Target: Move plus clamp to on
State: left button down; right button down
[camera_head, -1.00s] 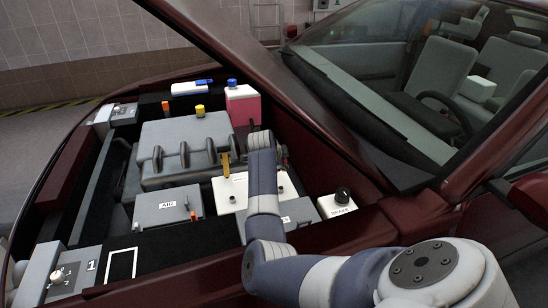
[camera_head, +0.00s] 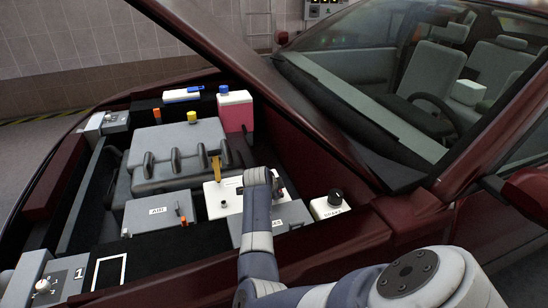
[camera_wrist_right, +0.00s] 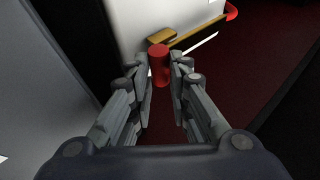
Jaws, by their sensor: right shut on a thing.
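In the right wrist view, a red cylinder (camera_wrist_right: 159,64) stands between the fingers of my right gripper (camera_wrist_right: 161,80), which is shut on it. I take it to be the plus clamp's handle. A yellow-brown bar (camera_wrist_right: 190,38) and a white surface lie just beyond it. In the head view, my right arm reaches over the white battery box (camera_head: 214,208), which has a yellow upright lever (camera_head: 216,168) on it. The right gripper (camera_head: 278,186) is mostly hidden behind my wrist there, and so is the clamp. My left gripper is not in view.
The grey engine block (camera_head: 165,155) and a grey AIR box (camera_head: 150,213) lie to the left. A pink reservoir (camera_head: 236,112) stands behind, and a white box with a black knob (camera_head: 335,198) to the right. The car's red fender and raised hood border the bay.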

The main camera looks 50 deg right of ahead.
jog(key=shift+s+a+f, duration=0.25)
jog(key=shift+f, duration=0.35)
jog(key=c, duration=1.5)
grip_release()
jog(key=shift+s, duration=0.1)
jog(key=shift+r, duration=0.15)
jog(key=shift+v, duration=3.85)
jog(key=shift+d+r, duration=0.1)
